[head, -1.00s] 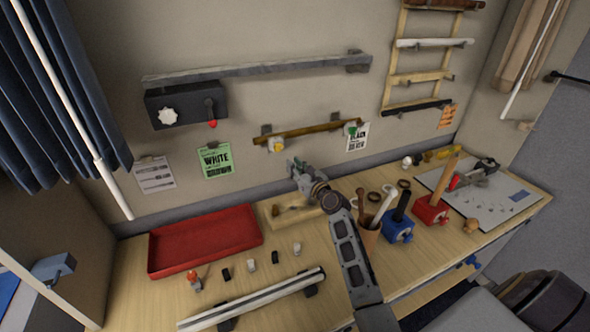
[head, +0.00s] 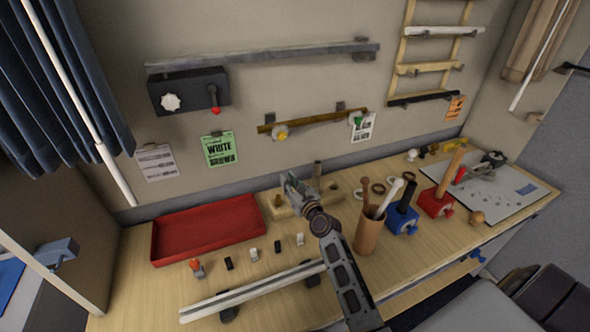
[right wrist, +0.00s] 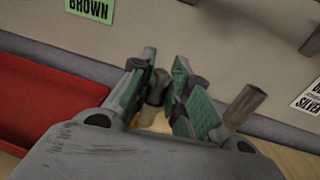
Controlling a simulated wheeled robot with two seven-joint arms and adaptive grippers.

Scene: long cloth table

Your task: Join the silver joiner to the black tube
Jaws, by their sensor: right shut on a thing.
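My right gripper (head: 290,183) is over the wooden block (head: 329,195) near the wall. In the right wrist view its fingers (right wrist: 157,92) close on a small grey piece (right wrist: 155,88), which looks like the silver joiner; the fingers partly hide it. A short brown post (head: 317,172) stands upright on the block, just right of the gripper. A black tube (head: 406,194) stands tilted in a blue holder (head: 402,223) further right. Another black bar (head: 423,97) lies on the wall rack. My left gripper is out of view.
A red tray (head: 207,230) lies left of the block. Several small black and white pieces stand in front, behind a pale rail (head: 250,289). A brown cup (head: 370,232) with sticks stands between the gripper and the blue holder. A red holder (head: 436,203) is beyond.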

